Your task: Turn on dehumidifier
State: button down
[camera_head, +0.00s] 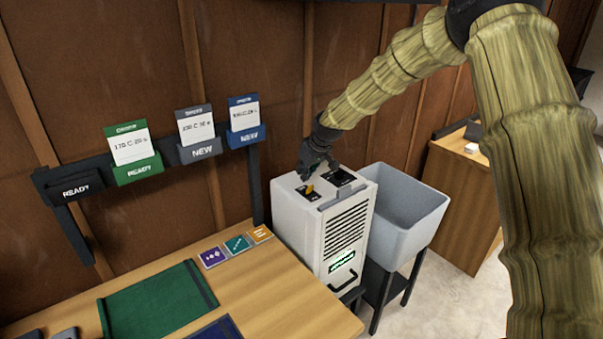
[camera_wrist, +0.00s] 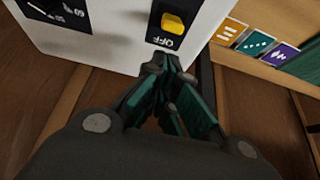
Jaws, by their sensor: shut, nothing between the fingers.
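The dehumidifier (camera_head: 308,228) is a white box with a black front grille and a small green lit display, standing between the table and a grey tub. Its top has a black switch plate with a yellow rocker switch (camera_wrist: 173,23), and the word OFF shows on the plate's near side in the wrist view. A second black panel (camera_wrist: 55,12) with markings sits on the same top. My gripper (camera_wrist: 168,68) is shut and empty, its fingertips close to the OFF edge of the plate. In the head view my gripper (camera_head: 310,180) is over the switch; contact cannot be told.
A wooden table (camera_head: 265,290) with a green mat (camera_head: 155,305) and several coloured cards stands at front left. A wall rail holds several labelled cards. The grey tub (camera_head: 405,205) is right of the dehumidifier. A wooden cabinet (camera_head: 460,200) stands further right.

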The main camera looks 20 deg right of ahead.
jog(key=shift+s+d+r, duration=0.2)
jog(key=shift+d+r, duration=0.1)
jog(key=shift+w+a+r, duration=0.2)
jog(key=shift+w+a, duration=0.15)
jog(key=shift+w, duration=0.05)
jog(key=w+b+v, duration=0.1)
jog(key=b+v, duration=0.1)
jog(key=v, duration=0.7)
jog(key=shift+r, duration=0.45)
